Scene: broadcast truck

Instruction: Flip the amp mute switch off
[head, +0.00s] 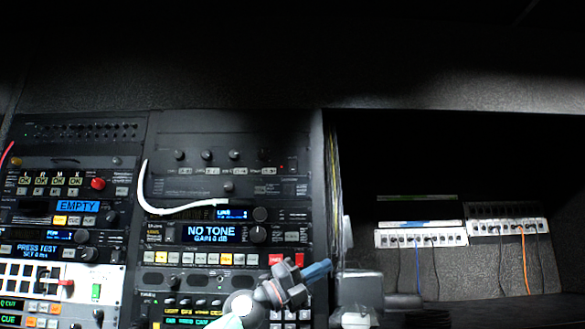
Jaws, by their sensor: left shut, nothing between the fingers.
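No label reading amp mute is legible, so I cannot tell which control is the amp mute switch. An upper rack panel (215,155) has a row of dark knobs and a small lit red light at its right. Lower down, a white panel (20,283) at left carries a red control (66,288) and a green one (96,292). My left gripper (318,269) is shut and empty, its bluish tip pointing right, in front of the lower right of the middle rack. It hides part of the lower buttons.
A display reading NO TONE (211,233) sits above a row of lit buttons. A white cable (146,192) curves across the middle rack. At right, a dark recess holds patch panels (420,237) with hanging blue and orange cables.

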